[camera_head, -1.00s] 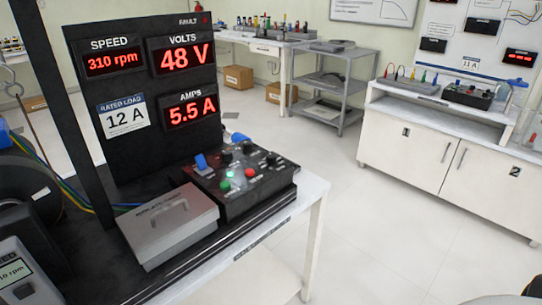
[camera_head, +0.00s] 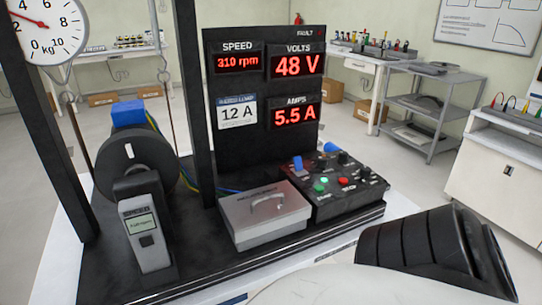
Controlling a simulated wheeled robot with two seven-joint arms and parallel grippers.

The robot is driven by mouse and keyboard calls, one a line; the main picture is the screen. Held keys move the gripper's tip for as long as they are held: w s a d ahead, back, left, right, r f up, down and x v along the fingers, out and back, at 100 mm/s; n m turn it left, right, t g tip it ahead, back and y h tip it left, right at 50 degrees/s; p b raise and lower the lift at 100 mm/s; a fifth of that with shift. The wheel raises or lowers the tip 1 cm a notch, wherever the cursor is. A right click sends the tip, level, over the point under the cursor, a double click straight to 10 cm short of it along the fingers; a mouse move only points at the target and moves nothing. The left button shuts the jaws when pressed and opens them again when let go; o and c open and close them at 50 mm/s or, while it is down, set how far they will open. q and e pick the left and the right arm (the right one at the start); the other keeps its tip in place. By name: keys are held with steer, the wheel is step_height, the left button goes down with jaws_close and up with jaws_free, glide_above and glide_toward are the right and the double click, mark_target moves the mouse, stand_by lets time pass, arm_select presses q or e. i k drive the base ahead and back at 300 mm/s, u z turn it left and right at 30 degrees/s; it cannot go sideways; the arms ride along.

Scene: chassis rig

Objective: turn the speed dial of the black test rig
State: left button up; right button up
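The black test rig stands on a bench, with a display panel (camera_head: 263,140) reading speed 310 rpm, 48 V and 5.5 A. Its black control box (camera_head: 335,205) sits in front of the panel, to the right of a grey lidded box (camera_head: 264,214). The control box has several black knobs, a blue lever (camera_head: 298,164), a green button (camera_head: 320,185) and a red button (camera_head: 343,181). The knob labels are too small to read, so I cannot tell which is the speed dial. Neither gripper shows. Part of my arm is at the lower right.
A handheld speed meter (camera_head: 146,238) stands before a black motor (camera_head: 135,158) at the left. A dial scale (camera_head: 43,28) hangs at the upper left, and a black post (camera_head: 193,100) rises beside the panel. A grey shelf cart (camera_head: 428,105) and white cabinet (camera_head: 508,165) stand behind.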

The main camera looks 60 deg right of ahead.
mark_target(365, 171)
steer(key=u, duration=0.65)
steer(key=k, duration=1.25)
steer(key=z, duration=1.05)
